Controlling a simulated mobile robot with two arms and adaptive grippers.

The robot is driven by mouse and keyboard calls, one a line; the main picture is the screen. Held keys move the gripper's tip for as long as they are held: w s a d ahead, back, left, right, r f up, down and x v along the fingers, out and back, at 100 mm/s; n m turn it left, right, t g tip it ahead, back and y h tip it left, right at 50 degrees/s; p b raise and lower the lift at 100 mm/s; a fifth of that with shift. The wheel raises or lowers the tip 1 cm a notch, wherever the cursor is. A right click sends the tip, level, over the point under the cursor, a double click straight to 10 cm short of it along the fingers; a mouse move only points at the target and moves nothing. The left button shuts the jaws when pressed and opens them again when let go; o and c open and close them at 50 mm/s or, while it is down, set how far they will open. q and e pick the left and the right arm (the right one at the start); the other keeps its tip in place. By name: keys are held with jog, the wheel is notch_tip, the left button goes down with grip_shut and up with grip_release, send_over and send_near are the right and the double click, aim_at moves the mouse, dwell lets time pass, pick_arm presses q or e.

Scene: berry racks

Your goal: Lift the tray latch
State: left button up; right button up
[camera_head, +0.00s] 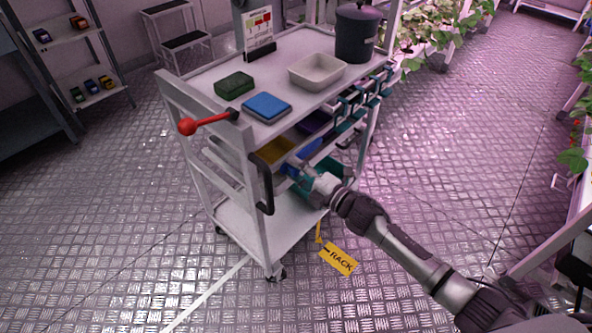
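A red lever with a ball knob (187,126) sticks out to the left from the top of the white cart's (212,82) near end frame. It looks like the latch. Below the worktop are a yellow tray (276,151), a blue tray (301,157) and a teal tray (327,167). My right gripper (300,172) reaches in from the lower right to the cart's side, in front of the blue and teal trays. It is well apart from the red lever. Its fingers are small and partly lost against the trays, so opening and contact are unclear. My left gripper is out of view.
A black handle (264,184) stands on the cart's near end. On top are a green box (234,85), a blue box (266,107), an empty white bin (318,71) and a dark pot (357,35). A yellow RACK tag (338,258) hangs low. The floor left of the cart is clear.

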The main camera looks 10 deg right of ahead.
jog(key=shift+s, duration=0.1)
jog(key=shift+s+d+f, duration=0.1)
jog(key=shift+s+d, duration=0.15)
jog(key=shift+s, duration=0.05)
jog(key=v, duration=1.1)
